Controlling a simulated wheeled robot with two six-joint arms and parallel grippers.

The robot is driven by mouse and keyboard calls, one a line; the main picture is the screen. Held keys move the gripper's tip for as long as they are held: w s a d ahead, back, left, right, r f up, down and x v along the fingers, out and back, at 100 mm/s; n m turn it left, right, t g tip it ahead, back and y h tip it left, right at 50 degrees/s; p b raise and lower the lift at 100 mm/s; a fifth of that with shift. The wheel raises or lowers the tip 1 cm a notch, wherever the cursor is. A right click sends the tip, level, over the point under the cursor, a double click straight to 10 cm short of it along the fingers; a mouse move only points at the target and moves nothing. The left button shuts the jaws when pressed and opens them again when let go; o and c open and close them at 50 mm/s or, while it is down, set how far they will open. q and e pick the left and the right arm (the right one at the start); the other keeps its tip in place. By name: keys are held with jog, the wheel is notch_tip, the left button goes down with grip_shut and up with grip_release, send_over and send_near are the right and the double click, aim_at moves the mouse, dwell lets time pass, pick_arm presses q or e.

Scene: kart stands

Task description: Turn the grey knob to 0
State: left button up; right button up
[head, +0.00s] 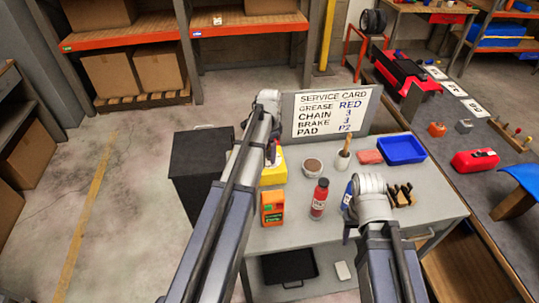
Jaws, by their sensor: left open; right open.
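I cannot make out the grey knob for certain. A yellow box (272,174) stands at the cart's back left, mostly behind my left arm, and any knob on it is hidden or too small to tell. My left gripper (272,154) is open and points down at the yellow box; I cannot tell whether it touches it. My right gripper (347,230) is open over the cart's front middle, partly hidden by its own wrist, with nothing seen in it. The service card (332,113) at the back reads grease red, chain 3, brake 3, pad P2.
The grey cart top (290,237) holds an orange can (273,208), a red bottle (319,199), a round tub (312,167), a brush in a cup (343,157), a red block (370,157) and a blue tray (402,150). A black cabinet (195,170) stands at left.

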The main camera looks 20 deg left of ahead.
pick_arm(q)
grip_shut()
dwell(0.6)
